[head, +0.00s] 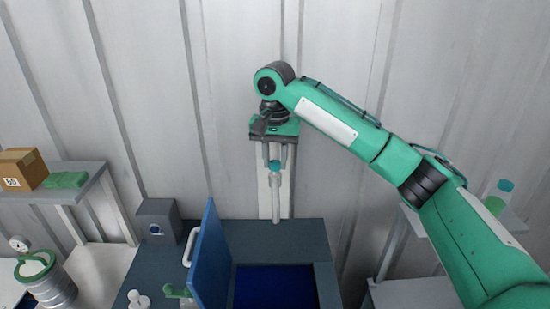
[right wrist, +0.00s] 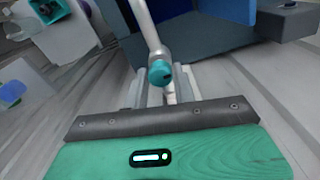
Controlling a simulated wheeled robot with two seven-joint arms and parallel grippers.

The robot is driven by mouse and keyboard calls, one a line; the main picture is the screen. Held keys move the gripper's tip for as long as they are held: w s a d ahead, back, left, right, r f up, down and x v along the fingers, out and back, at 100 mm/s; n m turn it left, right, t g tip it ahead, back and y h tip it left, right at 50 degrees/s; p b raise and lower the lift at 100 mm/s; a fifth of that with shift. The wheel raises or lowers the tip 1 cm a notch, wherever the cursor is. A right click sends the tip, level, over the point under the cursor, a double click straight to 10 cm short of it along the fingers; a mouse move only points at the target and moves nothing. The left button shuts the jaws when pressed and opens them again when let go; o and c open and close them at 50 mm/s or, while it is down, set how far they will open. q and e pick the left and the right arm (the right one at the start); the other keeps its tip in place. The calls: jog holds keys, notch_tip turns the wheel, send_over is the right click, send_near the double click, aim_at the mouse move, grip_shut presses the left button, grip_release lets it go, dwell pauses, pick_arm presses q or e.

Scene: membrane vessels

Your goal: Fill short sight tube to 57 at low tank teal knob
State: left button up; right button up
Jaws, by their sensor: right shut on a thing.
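The teal knob (head: 275,167) sits at the top of a pale grey pipe (head: 276,205) against a light upright panel on the back wall. It also shows in the right wrist view (right wrist: 160,72), with the pipe beyond it. My right gripper (head: 277,161) comes from above, its two fingers on either side of the knob, shut on it. No sight tube with a readable scale or level shows clearly. My left gripper is not in view.
Below stands a dark grey-blue tank (head: 312,246) with a raised blue lid (head: 211,255) and dark blue inside. A grey box (head: 158,221), a green valve handle (head: 178,291) and a metal canister (head: 50,284) are to the left. A cardboard box (head: 22,169) is on the left shelf.

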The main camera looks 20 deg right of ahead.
aim_at(275, 162)
jog(key=shift+r, duration=0.15)
dwell(0.3)
jog(key=o, duration=1)
jog(key=shift+w, duration=0.1)
notch_tip(275, 162, up, 14)
jog(key=b, duration=0.2)
jog(key=shift+f+b, duration=0.2)
jog(key=shift+b, duration=0.1)
